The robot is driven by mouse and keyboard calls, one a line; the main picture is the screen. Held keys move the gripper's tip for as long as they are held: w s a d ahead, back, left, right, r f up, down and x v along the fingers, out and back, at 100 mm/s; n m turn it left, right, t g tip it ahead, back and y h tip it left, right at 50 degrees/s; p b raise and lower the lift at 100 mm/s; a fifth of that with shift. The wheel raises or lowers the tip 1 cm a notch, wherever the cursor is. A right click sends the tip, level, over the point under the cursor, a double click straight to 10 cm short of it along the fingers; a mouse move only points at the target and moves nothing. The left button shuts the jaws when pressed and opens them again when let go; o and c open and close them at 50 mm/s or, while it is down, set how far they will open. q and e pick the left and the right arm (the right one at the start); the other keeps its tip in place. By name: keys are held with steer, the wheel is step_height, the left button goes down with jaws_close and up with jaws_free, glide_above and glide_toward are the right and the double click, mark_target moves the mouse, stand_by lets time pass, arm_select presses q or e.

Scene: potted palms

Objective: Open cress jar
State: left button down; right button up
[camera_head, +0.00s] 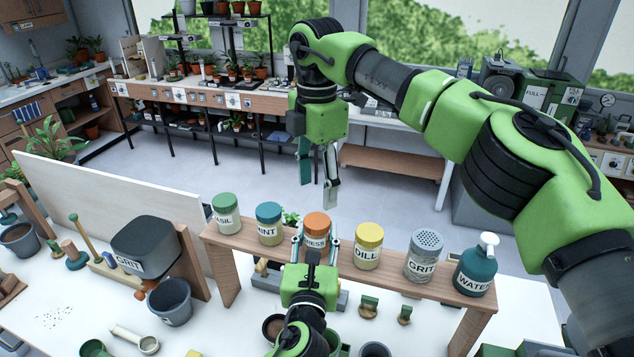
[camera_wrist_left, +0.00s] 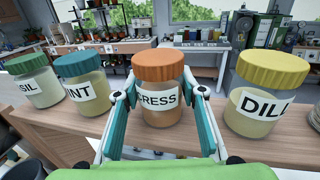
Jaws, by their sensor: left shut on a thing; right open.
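The cress jar (camera_head: 316,230) has an orange lid and a white label, and stands upright on the wooden shelf (camera_head: 395,278). It also shows in the left wrist view (camera_wrist_left: 158,92), lid on. My left gripper (camera_head: 315,246) is shut on the cress jar, one finger on each side of its body, from the front. In the left wrist view its teal fingers (camera_wrist_left: 160,105) flank the jar. My right gripper (camera_head: 320,183) is open and empty, pointing down, above and beyond the jar in the picture.
The mint jar (camera_head: 269,224) and basil jar (camera_head: 227,213) stand left of the cress jar. The dill jar (camera_head: 368,246), grit shaker (camera_head: 423,256) and water bottle (camera_head: 475,265) stand right. A grit hopper (camera_head: 145,246) and pots are on the white table.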

mark_target(317, 220)
steer(key=shift+f+m, duration=0.15)
steer(key=shift+m, duration=0.35)
steer(key=shift+f, duration=3.85)
steer(key=c, duration=1.2)
steer(key=shift+o, duration=0.2)
